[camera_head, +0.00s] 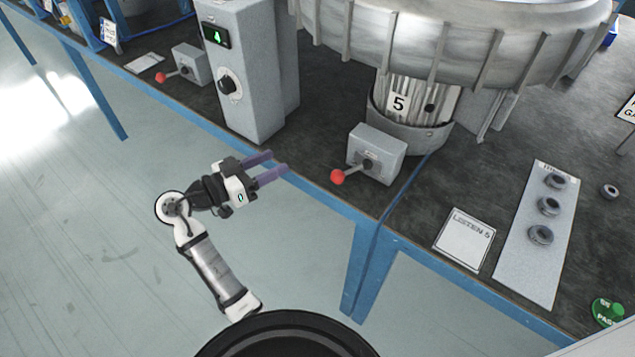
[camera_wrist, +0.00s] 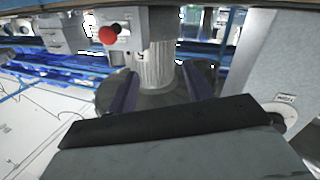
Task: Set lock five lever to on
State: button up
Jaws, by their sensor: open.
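The lock five lever ends in a red ball (camera_head: 337,177) and sticks out to the left from a small grey box (camera_head: 388,143). This box stands on the bench below the drum marked 5, near the bench's front edge. A red ball also shows at the upper left of the wrist view (camera_wrist: 109,34). My gripper (camera_head: 278,164) is open and empty. It is left of the red ball and apart from it, by the bench's front edge, with its fingers pointing right. In the wrist view its two fingers frame a ribbed cylinder.
A tall grey cabinet (camera_head: 243,85) with a green display and a black knob stands behind my gripper. A similar red-ball lever (camera_head: 161,78) is farther left. A LISTEN 5 card (camera_head: 468,238) and a panel with dark rings (camera_head: 530,270) lie at the right.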

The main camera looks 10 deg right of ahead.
aim_at(342, 176)
jog(key=s+d+f+m+g+h, duration=0.2)
jog(key=s+f+m+g, duration=0.1)
jog(key=s+m+g, duration=0.15)
jog(key=shift+n+g, duration=0.35)
jog(key=shift+g, duration=0.1)
jog(key=d+p, duration=0.3)
jog(key=d, duration=1.1)
jog(key=shift+r, duration=0.1)
grip_shut()
